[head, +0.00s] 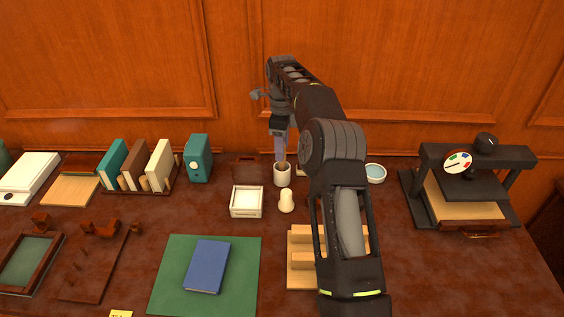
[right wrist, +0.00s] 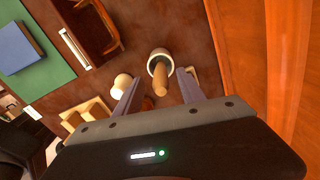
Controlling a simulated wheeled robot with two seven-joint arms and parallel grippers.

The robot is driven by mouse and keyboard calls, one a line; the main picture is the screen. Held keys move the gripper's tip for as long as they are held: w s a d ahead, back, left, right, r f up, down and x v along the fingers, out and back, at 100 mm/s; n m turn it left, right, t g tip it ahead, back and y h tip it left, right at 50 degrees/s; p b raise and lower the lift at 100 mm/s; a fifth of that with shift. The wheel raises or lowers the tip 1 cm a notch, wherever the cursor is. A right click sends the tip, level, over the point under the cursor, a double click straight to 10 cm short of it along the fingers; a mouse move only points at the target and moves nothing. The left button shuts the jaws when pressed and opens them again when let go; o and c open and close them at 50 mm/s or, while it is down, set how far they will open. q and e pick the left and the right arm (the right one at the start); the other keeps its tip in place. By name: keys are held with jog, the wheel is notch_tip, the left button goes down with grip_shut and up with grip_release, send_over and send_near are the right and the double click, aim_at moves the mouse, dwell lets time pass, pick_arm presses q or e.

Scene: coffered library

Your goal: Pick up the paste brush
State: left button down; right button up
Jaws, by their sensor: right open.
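The paste brush (right wrist: 161,80) shows in the right wrist view as a light wooden handle standing up out of a small whitish pot (right wrist: 160,55). Its lower end is hidden inside the pot. In the head view the pot (head: 282,179) stands near the back middle of the desk, with the brush handle (head: 284,163) just above its rim. My right gripper (head: 280,150) is above the pot, pointing down. In the right wrist view the right gripper's (right wrist: 158,88) two fingers are apart, one on each side of the handle, with nothing held. My left gripper is out of view.
A cream knob-shaped object (head: 287,203) stands just in front of the pot, and an open white box (head: 247,202) is left of it. A wooden stand (head: 300,277) lies partly under my arm. A black press (head: 465,185) stands right. A wood wall (head: 400,60) closes the back.

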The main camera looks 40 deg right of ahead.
aim_at(282, 169)
notch_tip(282, 169, down, 5)
jog(key=shift+d+f+p, duration=0.1)
jog(key=shift+p, duration=0.9)
jog(key=shift+c, duration=0.4)
grip_shut()
